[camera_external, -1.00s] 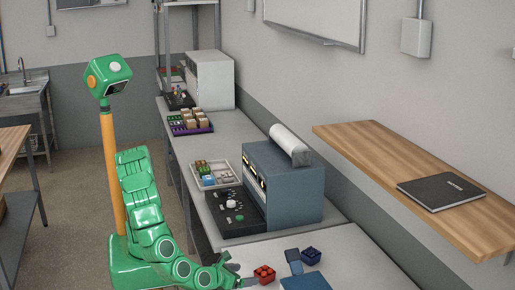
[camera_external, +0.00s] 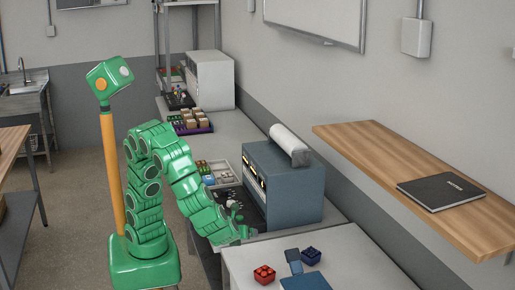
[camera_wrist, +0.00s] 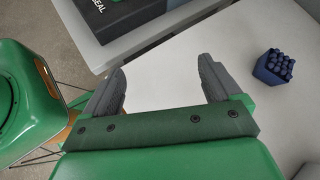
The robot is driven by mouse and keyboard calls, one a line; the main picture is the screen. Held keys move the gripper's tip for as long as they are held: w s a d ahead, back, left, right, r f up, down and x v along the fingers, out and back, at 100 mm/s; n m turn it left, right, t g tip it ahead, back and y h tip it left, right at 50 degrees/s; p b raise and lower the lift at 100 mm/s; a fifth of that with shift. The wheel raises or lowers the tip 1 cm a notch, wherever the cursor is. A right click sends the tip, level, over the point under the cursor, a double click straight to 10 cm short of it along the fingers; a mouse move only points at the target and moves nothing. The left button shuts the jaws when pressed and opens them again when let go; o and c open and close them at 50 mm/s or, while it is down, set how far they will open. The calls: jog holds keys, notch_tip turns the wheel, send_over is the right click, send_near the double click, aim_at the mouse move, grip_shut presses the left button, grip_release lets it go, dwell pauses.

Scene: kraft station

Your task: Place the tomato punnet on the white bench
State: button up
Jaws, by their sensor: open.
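The tomato punnet (camera_external: 264,274), a small red box with red round tops, sits upright on the near white bench (camera_external: 345,245), towards its left side. My gripper (camera_external: 246,232) is raised above the bench's far left corner, apart from the punnet. In the wrist view my gripper (camera_wrist: 160,75) has its two dark fingers spread, with only bare white bench (camera_wrist: 165,65) between them. The tomato punnet does not show in the wrist view.
A dark blue punnet (camera_external: 311,254) stands on the bench right of the tomato punnet, by a blue device (camera_external: 305,281). A blue-grey machine (camera_external: 285,185) and a black panel stand just beyond. A wooden shelf (camera_external: 390,165) overhangs on the right.

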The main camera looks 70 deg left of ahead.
jog(key=s+a+r+n+g+h, duration=0.1)
jog(key=s+a+r+n+g, duration=0.15)
jog(key=a+n, duration=0.4)
jog(key=s+a+r+n+g+h, duration=0.15)
jog(key=a+n+g, duration=0.25)
jog(key=a, duration=0.6)
jog(key=s+a+r+n+g+h, duration=0.1)
jog(key=s+a+n+h, duration=0.2)
jog(key=s+n, duration=0.3)
jog(key=s+a+r+n+g+h, duration=0.1)
jog(key=s+a+r+n+h, duration=0.1)
jog(key=s+n, duration=0.4)
jog(key=shift+s+a+h, duration=0.35)
jog(key=shift+a+h, duration=0.2)
jog(key=shift+h, duration=0.2)
